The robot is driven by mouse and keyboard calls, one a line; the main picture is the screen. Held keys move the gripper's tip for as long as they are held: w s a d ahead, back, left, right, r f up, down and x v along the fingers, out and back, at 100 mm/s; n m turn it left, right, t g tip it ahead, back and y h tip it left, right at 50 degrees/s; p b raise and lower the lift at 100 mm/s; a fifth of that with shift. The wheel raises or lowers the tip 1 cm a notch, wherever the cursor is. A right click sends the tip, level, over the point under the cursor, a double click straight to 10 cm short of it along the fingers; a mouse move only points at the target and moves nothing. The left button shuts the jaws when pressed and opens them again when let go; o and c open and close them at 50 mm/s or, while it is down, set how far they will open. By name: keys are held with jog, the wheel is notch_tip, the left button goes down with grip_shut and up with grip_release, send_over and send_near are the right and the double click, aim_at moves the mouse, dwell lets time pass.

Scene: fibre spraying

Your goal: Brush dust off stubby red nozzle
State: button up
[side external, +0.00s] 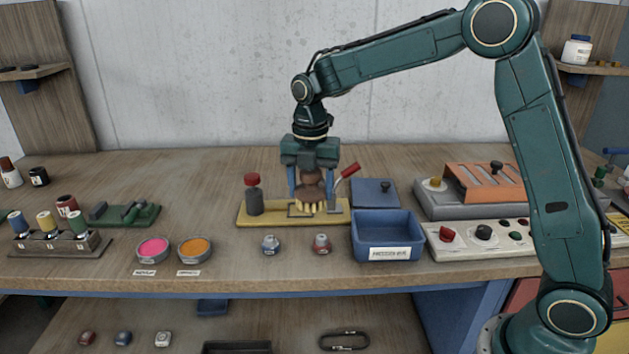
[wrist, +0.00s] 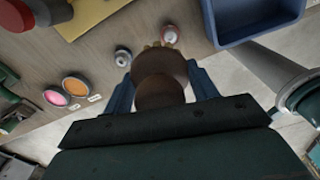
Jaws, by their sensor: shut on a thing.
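My gripper (side external: 313,184) is shut on a brush with a brown rounded handle (wrist: 160,82) and pale yellow bristles (side external: 310,207) pointing down. The stubby red nozzle (side external: 321,244), with a grey-white part, stands on the bench in front of the yellow holder. In the wrist view the red nozzle (wrist: 169,34) is just right of the bristle tips, which are mostly hidden behind the handle. In the side view the bristles appear above and behind the nozzle, apart from it. A grey-blue nozzle (side external: 270,244) stands to its left.
The yellow holder (side external: 276,217) bears a red-capped bottle (side external: 253,194) and a red-handled tool (side external: 347,173). A blue bin (side external: 388,237) stands close right of the red nozzle. Pink (side external: 153,250) and orange (side external: 195,249) pots are at left. Bench is clear between pots and nozzles.

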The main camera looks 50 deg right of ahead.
jog(key=shift+f, duration=0.15)
dwell(0.5)
notch_tip(320, 180, down, 7)
dwell(0.9)
jog(key=shift+f, duration=0.9)
dwell(1.1)
jog(key=shift+d, duration=0.1)
jog(key=shift+s+d+r, duration=0.1)
jog(key=shift+s+d, duration=1.5)
jog(key=shift+d, duration=0.2)
jog(key=shift+a, duration=0.1)
jog(key=shift+w+a, duration=1.6)
jog(key=shift+a, duration=0.2)
